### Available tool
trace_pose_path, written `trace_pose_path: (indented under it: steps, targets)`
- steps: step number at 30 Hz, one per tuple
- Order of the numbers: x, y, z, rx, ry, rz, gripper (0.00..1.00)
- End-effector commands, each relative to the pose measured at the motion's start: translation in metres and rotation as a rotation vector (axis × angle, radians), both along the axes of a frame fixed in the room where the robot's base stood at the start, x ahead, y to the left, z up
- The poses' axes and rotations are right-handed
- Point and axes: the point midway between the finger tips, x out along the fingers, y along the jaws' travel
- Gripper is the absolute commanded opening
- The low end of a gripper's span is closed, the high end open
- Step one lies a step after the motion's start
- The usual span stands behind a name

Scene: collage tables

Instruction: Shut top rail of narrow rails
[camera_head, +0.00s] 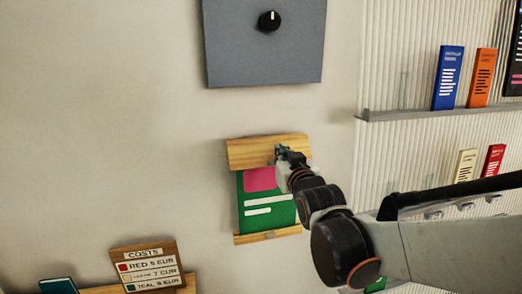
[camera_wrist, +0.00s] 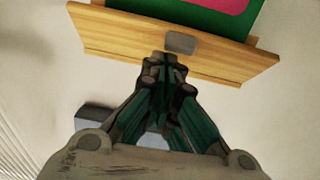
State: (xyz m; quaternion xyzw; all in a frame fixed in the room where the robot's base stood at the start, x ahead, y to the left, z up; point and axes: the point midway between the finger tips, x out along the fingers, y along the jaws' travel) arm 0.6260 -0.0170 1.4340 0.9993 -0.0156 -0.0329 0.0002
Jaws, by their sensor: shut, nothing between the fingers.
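The top rail (camera_head: 248,152) is a light wooden bar on the wall, and a green poster (camera_head: 250,215) with a pink patch hangs below it. The narrow bottom rail (camera_head: 255,238) runs along the poster's lower edge. The top rail shows in the wrist view (camera_wrist: 115,35), with a grey tab (camera_wrist: 181,43) at its middle and the poster beyond it. My gripper (camera_head: 280,150) is shut and empty in front of the top rail. In the wrist view its fingertips (camera_wrist: 164,58) are just by the grey tab; I cannot tell whether they touch. My wrist hides the poster's right part.
A grey panel with a black knob (camera_head: 269,21) is on the wall above. A shelf (camera_head: 440,112) with a blue book (camera_head: 448,77) and an orange book (camera_head: 482,78) is at right. A costs sign (camera_head: 147,268) stands at lower left. The wall left of the rails is clear.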

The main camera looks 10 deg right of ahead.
Motion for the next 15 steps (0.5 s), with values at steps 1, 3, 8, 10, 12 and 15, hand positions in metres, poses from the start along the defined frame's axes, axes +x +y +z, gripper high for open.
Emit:
trace_pose_path:
  steps: [1,3,8,10,12,15]
  targets:
    - [-0.018,0.006,-0.015,-0.004,-0.041,0.01,0.0]
    - [-0.018,0.008,-0.017,-0.003,-0.096,0.02,0.0]
    - [-0.018,0.013,-0.022,0.0,-0.191,0.042,0.0]
    - [-0.017,0.013,-0.024,0.0,-0.226,0.043,0.0]
    - [-0.016,0.012,-0.027,0.0,-0.26,0.041,0.0]
    - [-0.014,0.011,-0.033,-0.002,-0.312,0.036,0.0]
